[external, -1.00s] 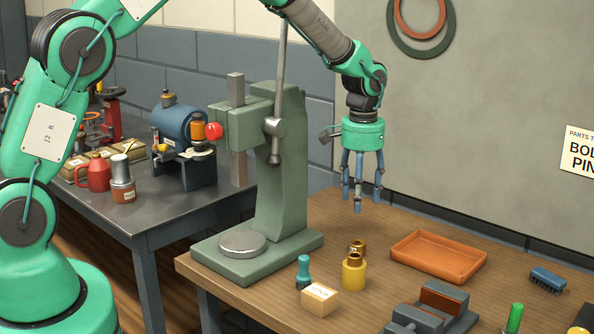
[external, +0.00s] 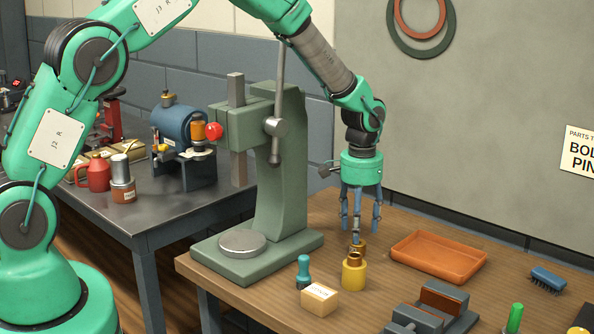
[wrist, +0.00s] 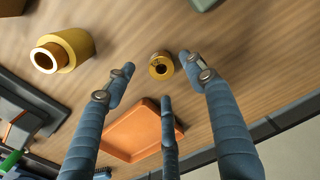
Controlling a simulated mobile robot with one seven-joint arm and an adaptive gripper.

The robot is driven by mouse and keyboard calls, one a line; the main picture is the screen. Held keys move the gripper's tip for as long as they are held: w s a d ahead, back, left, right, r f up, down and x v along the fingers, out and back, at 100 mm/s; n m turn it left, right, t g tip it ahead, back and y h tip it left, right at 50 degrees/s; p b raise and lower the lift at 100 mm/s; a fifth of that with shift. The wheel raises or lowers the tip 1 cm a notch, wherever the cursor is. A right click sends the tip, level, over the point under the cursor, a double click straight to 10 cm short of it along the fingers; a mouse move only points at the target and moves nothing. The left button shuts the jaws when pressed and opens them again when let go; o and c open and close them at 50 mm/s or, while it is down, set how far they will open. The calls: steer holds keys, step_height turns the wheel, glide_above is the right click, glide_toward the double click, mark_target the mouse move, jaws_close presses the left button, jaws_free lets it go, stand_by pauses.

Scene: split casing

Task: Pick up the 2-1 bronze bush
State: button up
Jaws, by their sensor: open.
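A small bronze bush (external: 357,246) stands on the wooden bench, just behind a larger yellow bush-like piece (external: 353,272). In the wrist view the small bush (wrist: 162,65) shows its round top with a dark bore and dark markings too small to read. The larger yellow piece (wrist: 62,50) lies to its left there, with a paler hollow end. My gripper (external: 359,230) is open and empty, its three fingers pointing down above the small bush. In the wrist view the fingertips (wrist: 160,75) spread around the small bush; I cannot tell their exact height above it.
An orange tray (external: 398,252) lies right of the bushes. A green press (external: 290,180) stands to the left. A teal-handled tool (external: 304,268) and a small labelled box (external: 319,300) sit in front left. A grey vise (external: 440,305) is front right.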

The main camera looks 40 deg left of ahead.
steer(key=shift+w+f, duration=0.1)
steer(key=shift+f, duration=2.5)
steer(key=shift+c, duration=0.2)
jaws_close()
steer(key=shift+r, duration=0.1)
step_height(320, 180, up, 10)
